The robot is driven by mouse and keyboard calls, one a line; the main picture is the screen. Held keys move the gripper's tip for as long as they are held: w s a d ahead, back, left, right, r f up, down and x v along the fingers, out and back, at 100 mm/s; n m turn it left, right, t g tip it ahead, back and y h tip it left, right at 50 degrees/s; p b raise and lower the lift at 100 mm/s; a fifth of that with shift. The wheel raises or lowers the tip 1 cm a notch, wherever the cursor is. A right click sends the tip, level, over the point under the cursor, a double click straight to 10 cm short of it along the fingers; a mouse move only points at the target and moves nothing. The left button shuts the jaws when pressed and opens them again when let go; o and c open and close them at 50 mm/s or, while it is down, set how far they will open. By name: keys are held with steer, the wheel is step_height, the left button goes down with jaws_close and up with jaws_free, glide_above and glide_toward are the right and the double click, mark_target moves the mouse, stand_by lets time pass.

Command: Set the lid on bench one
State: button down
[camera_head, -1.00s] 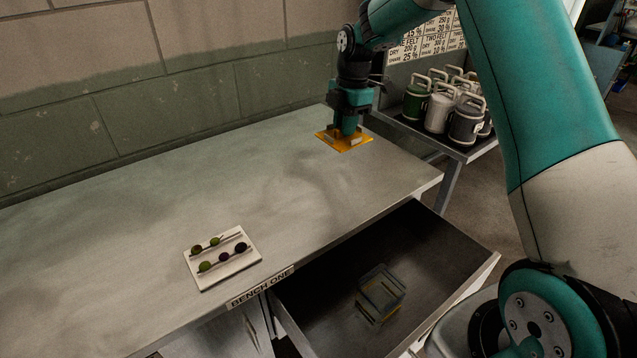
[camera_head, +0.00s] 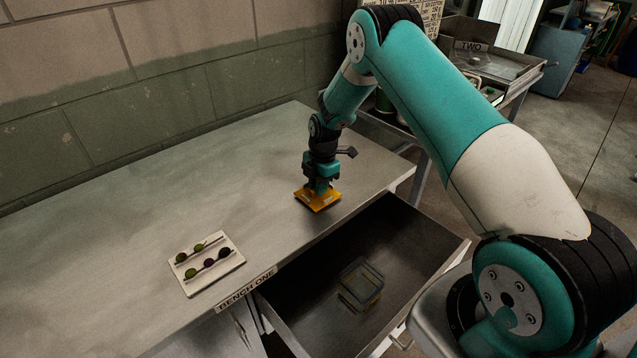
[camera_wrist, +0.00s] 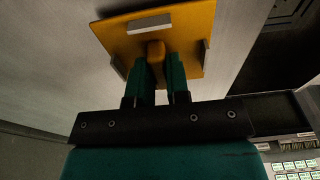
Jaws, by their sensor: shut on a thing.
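The lid is an orange-yellow square plate (camera_head: 318,199) with a central knob and pale strips along its edges. It is at or just above the top of bench one (camera_head: 130,222), near the right front edge; I cannot tell whether it touches. My gripper (camera_head: 320,188) points down and is shut on the lid's knob. In the wrist view, the two green fingers (camera_wrist: 160,78) close on the knob of the lid (camera_wrist: 190,30). The bench label reads BENCH ONE (camera_head: 246,289).
An open drawer (camera_head: 405,270) under the bench holds a clear box (camera_head: 360,284). A white tray (camera_head: 215,279) with several olive-like fruits lies on the bench at the left front. The bench's back and middle are clear. A second bench labelled TWO (camera_head: 471,46) stands behind right.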

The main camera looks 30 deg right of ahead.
steer(key=shift+f, duration=0.1)
steer(key=c, duration=1.5)
jaws_free()
steer(key=shift+f, duration=0.1)
steer(key=o, duration=0.4)
step_height(320, 180, up, 12)
steer(key=d+r+b, duration=0.1)
steer(key=b, duration=0.3)
steer(key=s+a+r+m, duration=0.3)
steer(key=s+a+r, duration=0.3)
steer(key=a+r, duration=0.2)
steer(key=s+a+r+m+y, duration=0.1)
steer(key=s+a+r+m, duration=0.1)
steer(key=s, duration=0.7)
steer(key=s+a+r+m+y, duration=0.1)
steer(key=s+a+r+m, duration=0.2)
steer(key=s+a, duration=0.3)
steer(key=s+a+r+m, duration=0.3)
steer(key=s+a+m, duration=0.1)
steer(key=s, duration=0.9)
steer(key=shift+s+a+m+y, duration=0.25)
steer(key=shift+a+m+y, duration=0.15)
steer(key=shift+m, duration=0.2)
